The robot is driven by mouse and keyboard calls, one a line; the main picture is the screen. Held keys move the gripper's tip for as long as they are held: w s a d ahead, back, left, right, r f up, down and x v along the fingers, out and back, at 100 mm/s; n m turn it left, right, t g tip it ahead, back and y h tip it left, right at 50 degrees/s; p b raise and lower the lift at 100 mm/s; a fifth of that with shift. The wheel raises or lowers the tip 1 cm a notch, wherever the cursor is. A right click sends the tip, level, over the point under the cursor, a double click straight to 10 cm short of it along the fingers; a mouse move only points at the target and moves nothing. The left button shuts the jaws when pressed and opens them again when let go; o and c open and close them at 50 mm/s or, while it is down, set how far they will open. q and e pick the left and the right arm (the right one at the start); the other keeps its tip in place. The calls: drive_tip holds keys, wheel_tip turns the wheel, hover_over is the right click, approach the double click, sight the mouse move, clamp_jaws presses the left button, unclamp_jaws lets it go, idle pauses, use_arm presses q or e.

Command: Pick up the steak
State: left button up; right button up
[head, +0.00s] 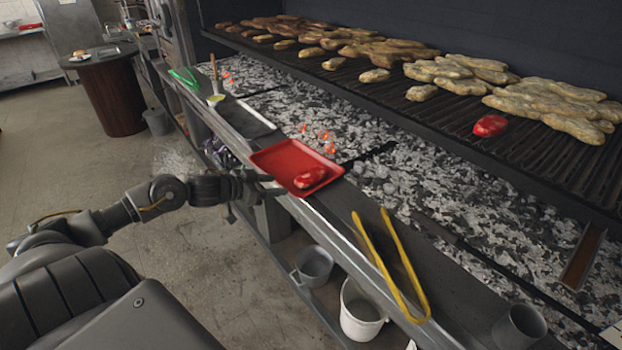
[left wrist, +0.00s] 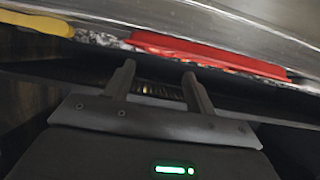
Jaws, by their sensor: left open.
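A raw red steak (head: 310,178) lies on a red tray (head: 277,158) on the front ledge of the grill. A second red piece of meat (head: 490,125) lies on the upper grate. My left gripper (head: 264,186) is open and empty, just left of the tray and close to its near edge. In the left wrist view, the two fingers of the left gripper (left wrist: 157,70) are apart, and the tray's edge (left wrist: 205,54) shows beyond them. The steak is not clearly seen in that view. My right gripper is out of view.
Yellow tongs (head: 388,262) rest on the ledge right of the tray. A dark tray (head: 244,119) and green tongs (head: 184,78) lie farther left. Glowing coals (head: 420,190) lie behind the ledge. A white bucket (head: 359,312) and a grey one (head: 314,265) stand below.

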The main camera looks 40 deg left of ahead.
sight(299, 181)
use_arm(q)
drive_tip(key=shift+p+x, duration=0.35)
drive_tip(key=shift+x, duration=4.25)
drive_tip(key=shift+c, duration=0.2)
drive_tip(key=shift+r, duration=0.1)
drive_tip(key=c, duration=0.7)
drive_tip(key=shift+o, duration=0.2)
